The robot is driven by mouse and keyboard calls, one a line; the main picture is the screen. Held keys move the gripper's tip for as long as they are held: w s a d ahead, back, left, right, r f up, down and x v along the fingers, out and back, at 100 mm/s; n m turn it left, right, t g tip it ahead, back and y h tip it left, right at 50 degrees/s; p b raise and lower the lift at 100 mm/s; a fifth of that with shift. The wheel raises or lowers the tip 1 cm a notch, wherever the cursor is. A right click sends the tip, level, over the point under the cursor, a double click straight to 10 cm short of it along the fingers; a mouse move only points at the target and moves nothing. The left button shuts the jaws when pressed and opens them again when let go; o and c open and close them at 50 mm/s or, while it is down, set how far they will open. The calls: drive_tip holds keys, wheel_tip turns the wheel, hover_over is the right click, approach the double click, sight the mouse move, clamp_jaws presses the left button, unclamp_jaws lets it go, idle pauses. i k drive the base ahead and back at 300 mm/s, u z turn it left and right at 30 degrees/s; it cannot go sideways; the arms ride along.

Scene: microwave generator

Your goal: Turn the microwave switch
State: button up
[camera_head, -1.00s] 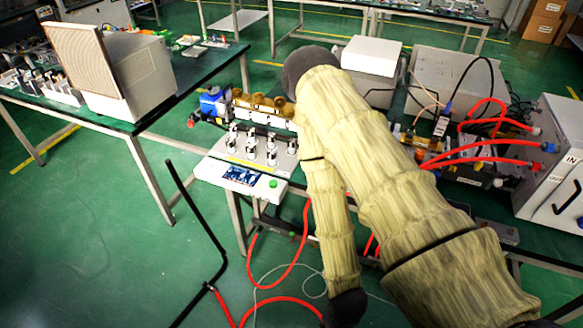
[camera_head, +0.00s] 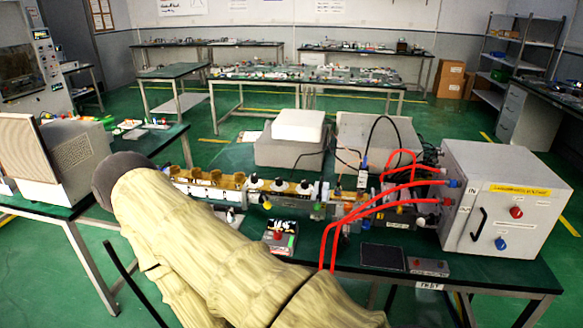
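A grey metal box (camera_head: 503,203) stands at the right end of the green-topped table. Its front carries a red knob (camera_head: 516,212), a blue knob (camera_head: 500,243), a black handle (camera_head: 478,224) and a yellow label. I cannot tell which part is the microwave switch. A row of brass and metal microwave parts (camera_head: 210,181) runs along the table to the left of the box. My arm, in a pale cloth sleeve, crosses the lower left and hides part of the table. My gripper is out of view.
Red hoses (camera_head: 385,201) loop from the box to the parts and down past the table's front. A white case on a grey unit (camera_head: 297,132) stands behind. A small control box (camera_head: 428,266) lies at the front edge. A side table with a beige instrument (camera_head: 50,152) is left.

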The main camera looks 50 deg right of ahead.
sight(278, 234)
drive_tip(key=k, duration=0.45)
drive_tip(key=z, duration=1.05)
drive_tip(key=i, duration=0.5)
